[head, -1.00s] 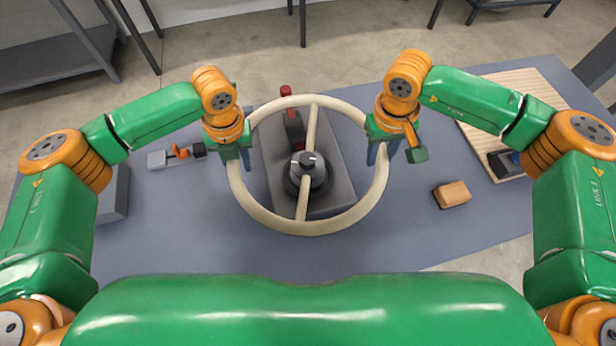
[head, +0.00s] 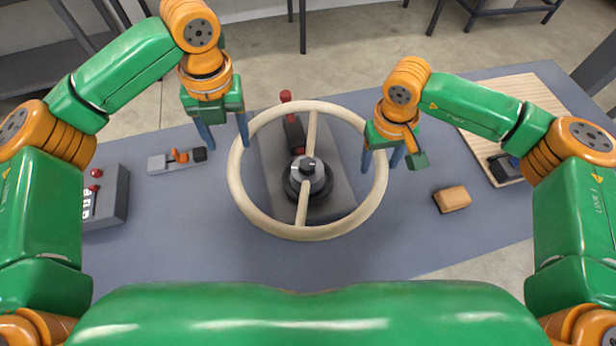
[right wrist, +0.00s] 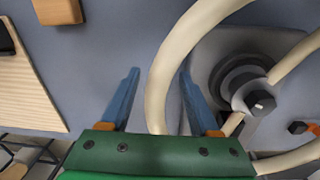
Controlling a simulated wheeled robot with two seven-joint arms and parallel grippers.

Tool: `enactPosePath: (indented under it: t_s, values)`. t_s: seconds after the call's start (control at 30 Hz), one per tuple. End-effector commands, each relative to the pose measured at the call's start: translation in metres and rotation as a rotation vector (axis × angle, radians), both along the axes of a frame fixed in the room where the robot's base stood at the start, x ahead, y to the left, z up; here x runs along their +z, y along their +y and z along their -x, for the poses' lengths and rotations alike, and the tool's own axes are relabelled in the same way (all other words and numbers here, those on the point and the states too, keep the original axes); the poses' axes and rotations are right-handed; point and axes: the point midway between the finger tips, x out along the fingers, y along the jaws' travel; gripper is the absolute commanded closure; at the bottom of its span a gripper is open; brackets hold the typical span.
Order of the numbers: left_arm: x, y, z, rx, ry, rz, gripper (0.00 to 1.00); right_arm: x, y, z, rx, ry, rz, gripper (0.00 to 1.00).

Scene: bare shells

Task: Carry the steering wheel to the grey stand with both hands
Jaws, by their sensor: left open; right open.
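The cream steering wheel (head: 238,190) lies level over the grey stand (head: 335,180), its straight spoke running across the dark hub (head: 307,178). It also shows in the right wrist view (right wrist: 165,75). My right gripper (head: 381,168) is open at the right rim. In the right wrist view the rim passes between the open fingers of the right gripper (right wrist: 158,85); whether either finger touches it I cannot tell.
A red-handled lever (head: 290,120) stands behind the hub. A small grey fixture with an orange part (head: 178,160) and a grey box with red buttons (head: 108,195) lie left. A tan block (head: 452,199) and a slatted wooden board (head: 525,90) lie right. The front mat is clear.

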Motion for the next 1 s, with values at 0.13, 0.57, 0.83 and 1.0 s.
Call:
enactPosePath:
  t_s: [0.13, 0.57, 0.83, 1.0]
  values:
    - [0.006, 0.0, 0.0, 0.0, 0.0, 0.0, 0.38, 0.015, 0.001, -0.001, 0.0, -0.004, -0.002, 0.38]
    - [0.005, 0.0, 0.0, 0.0, 0.0, 0.0, 0.38, 0.114, 0.007, 0.001, 0.0, -0.003, -0.001, 0.38]
    - [0.005, 0.0, 0.0, 0.0, 0.0, 0.0, 0.38, 0.12, 0.007, 0.002, 0.001, -0.001, 0.0, 0.38]
    - [0.005, 0.0, 0.0, 0.0, 0.0, 0.0, 0.38, 0.12, 0.007, 0.002, 0.0, -0.001, 0.0, 0.38]
